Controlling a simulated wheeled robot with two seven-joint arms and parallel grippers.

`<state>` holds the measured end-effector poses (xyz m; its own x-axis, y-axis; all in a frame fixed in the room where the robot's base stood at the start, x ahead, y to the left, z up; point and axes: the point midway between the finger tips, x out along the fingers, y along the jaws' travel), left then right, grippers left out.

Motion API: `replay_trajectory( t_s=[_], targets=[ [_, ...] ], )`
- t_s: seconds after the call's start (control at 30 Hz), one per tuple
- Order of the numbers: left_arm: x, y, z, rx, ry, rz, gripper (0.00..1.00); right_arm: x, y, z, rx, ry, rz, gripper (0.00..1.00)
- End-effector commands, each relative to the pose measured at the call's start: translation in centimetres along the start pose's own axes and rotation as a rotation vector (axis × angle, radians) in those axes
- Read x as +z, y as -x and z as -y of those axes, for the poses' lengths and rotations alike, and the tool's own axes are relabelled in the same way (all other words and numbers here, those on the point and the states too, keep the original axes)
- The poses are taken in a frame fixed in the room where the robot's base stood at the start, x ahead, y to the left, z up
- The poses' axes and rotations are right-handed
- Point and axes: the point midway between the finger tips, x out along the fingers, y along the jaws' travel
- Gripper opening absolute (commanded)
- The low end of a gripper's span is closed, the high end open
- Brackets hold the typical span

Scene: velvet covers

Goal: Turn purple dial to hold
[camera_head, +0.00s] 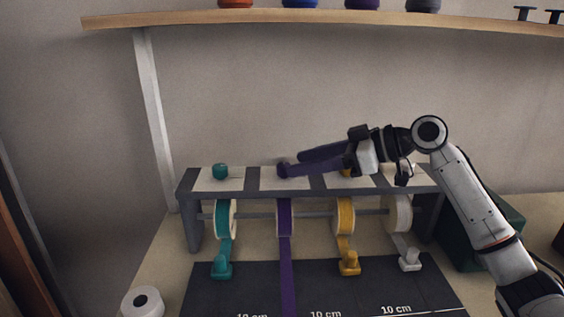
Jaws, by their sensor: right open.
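The purple dial (284,170) sits on top of the dark spool rack (187,183), above the purple spool (284,215). A purple ribbon (288,275) runs down from that spool over the black mat. My right gripper (297,163) reaches in from the right, level above the rack top. Its dark fingers are open, with their tips at the right side of the purple dial. Whether they touch it or straddle it I cannot tell. The dial's markings are too small to read. My left gripper is not in view.
A teal dial (220,171) stands at left on the rack; a yellow one is partly hidden behind my gripper. Teal, yellow and white ribbons end at small clamps on the mat (240,292). A white roll (143,302) lies front left. A shelf (300,18) hangs above.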

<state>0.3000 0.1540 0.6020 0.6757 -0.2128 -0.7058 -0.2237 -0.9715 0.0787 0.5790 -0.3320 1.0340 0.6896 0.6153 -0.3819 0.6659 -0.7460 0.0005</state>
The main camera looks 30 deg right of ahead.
Motion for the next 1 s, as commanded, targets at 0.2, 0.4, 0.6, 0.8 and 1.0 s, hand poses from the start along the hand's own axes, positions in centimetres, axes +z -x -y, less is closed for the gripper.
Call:
replay_trajectory(
  t_s=[0.2,0.4,0.6,0.8,1.0],
  targets=[
    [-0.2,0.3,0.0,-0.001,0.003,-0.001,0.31,-0.1,-3.7,0.0,-0.002,-0.002,-0.001,0.45],
    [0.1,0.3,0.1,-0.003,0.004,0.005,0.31,0.0,-5.3,0.0,0.000,-0.001,0.000,0.45],
    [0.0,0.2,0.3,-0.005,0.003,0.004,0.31,0.0,-5.5,0.0,0.001,0.000,0.000,0.45],
    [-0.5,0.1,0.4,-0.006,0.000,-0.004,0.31,0.0,-5.5,0.0,0.001,0.000,0.000,0.27],
    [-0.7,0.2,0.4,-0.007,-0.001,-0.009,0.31,0.0,-5.5,0.0,0.001,0.000,0.000,0.04]
  ],
)
